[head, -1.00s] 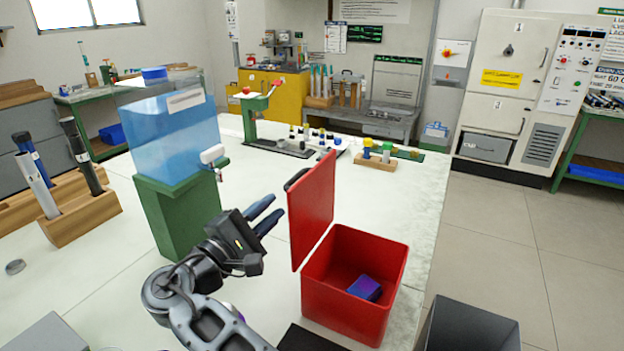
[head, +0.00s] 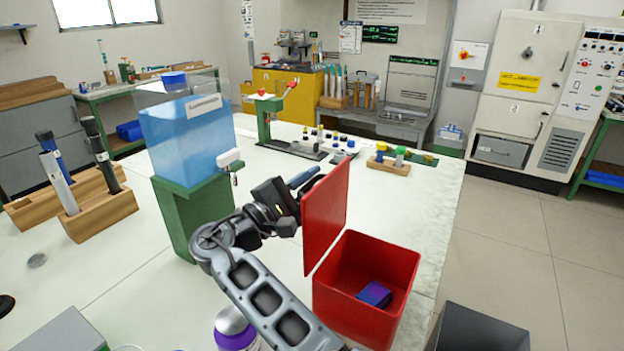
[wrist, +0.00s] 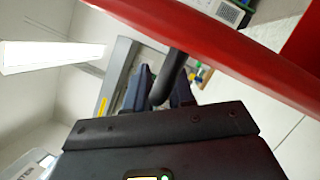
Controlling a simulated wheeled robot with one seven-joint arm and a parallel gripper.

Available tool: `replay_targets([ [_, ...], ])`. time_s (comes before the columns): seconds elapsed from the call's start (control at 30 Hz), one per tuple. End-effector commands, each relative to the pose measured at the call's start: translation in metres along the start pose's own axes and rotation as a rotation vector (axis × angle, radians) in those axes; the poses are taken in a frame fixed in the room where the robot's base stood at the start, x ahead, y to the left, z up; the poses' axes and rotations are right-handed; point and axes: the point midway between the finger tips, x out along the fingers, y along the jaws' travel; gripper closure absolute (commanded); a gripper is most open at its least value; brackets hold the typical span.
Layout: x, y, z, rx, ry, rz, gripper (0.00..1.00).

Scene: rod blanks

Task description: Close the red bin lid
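The red bin (head: 390,322) stands at the table's right front, open at the top. Its red lid (head: 325,215) stands upright on the bin's left side. In the wrist view the lid's red edge (wrist: 225,45) crosses the top right. My gripper (head: 305,178) is beside the lid's left face, near its upper part. In the wrist view its two dark blue fingers (wrist: 161,88) are apart, with the lid's black handle (wrist: 172,72) in the space between them. I cannot tell whether a finger touches the handle. A blue-purple block (head: 374,294) lies inside the bin.
A blue tank on a green stand (head: 187,150) is left of my arm. Wooden blocks holding rods (head: 105,213) are at the left. A purple-and-silver container (head: 235,330) is below my arm. A dark box (head: 483,330) is right of the bin.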

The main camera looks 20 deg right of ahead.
Motion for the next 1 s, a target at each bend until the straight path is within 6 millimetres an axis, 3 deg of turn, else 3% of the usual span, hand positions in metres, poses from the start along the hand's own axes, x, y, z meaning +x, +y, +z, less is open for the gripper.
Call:
replay_targets([
  [0.23, 0.0008, -0.0004, -0.0002, 0.0, 0.0, 0.0, 0.78],
  [0.47, 0.0007, -0.0004, -0.0001, 0.0, 0.0, 0.0, 1.0],
  [1.0, 0.0025, -0.0014, 0.0001, 0.004, 0.0, -0.003, 1.0],
])
